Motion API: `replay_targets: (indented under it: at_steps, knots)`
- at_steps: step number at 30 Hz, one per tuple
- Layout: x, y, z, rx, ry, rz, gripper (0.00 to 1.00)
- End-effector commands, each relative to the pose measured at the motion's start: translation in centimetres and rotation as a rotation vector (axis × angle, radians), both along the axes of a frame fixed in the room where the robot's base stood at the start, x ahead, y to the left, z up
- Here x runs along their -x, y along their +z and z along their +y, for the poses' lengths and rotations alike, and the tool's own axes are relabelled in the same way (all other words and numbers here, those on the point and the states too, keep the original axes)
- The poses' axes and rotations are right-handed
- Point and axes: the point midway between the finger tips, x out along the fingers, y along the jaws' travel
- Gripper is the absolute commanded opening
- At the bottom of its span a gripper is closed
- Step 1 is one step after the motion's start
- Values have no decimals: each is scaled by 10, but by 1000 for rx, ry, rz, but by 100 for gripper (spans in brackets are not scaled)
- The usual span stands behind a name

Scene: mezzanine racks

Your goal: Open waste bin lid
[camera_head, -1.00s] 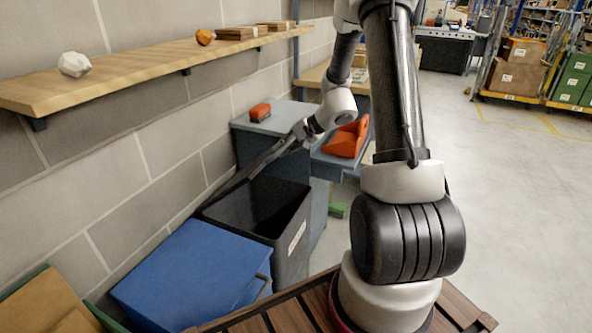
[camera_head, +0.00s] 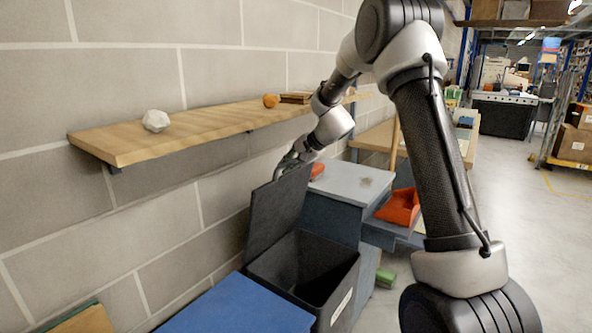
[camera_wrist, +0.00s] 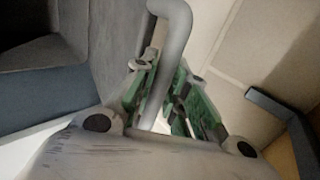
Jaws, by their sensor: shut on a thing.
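The waste bin (camera_head: 338,262) is a dark grey box beside the wall, its mouth open to view. Its flat dark lid (camera_head: 274,214) stands raised and steeply tilted at the wall side, with its broad face showing. My gripper (camera_head: 287,164) is at the lid's upper edge. In the wrist view my gripper (camera_wrist: 165,92) has its green-sided fingers shut around a grey bent bar handle (camera_wrist: 175,25). The lid's grey face (camera_wrist: 112,45) is behind and to the left of the handle. The fingertip contact is partly hidden by the bar.
A blue-lidded bin (camera_head: 240,308) stands in front of the grey bin. A wooden wall shelf (camera_head: 190,128) with a white lump (camera_head: 155,121) and an orange object (camera_head: 270,101) runs above. A grey cabinet (camera_head: 345,181) stands behind, and an orange scoop (camera_head: 399,207) is to the right.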

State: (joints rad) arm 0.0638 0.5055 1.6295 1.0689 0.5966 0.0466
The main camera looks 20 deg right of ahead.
Motion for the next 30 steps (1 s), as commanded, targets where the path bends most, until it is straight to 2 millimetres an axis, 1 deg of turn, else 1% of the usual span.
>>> replay_targets:
  at_steps: [12, 13, 16, 26, 30]
  knots:
    - [-2, 1, 1, 2, 2, -1, 0]
    - [-2, 1, 1, 2, 2, -1, 18]
    - [-2, 1, 1, 1, 1, -1, 37]
    - [-1, 1, 1, 1, 1, 0, 37]
    - [5, 11, -5, 0, 0, -2, 37]
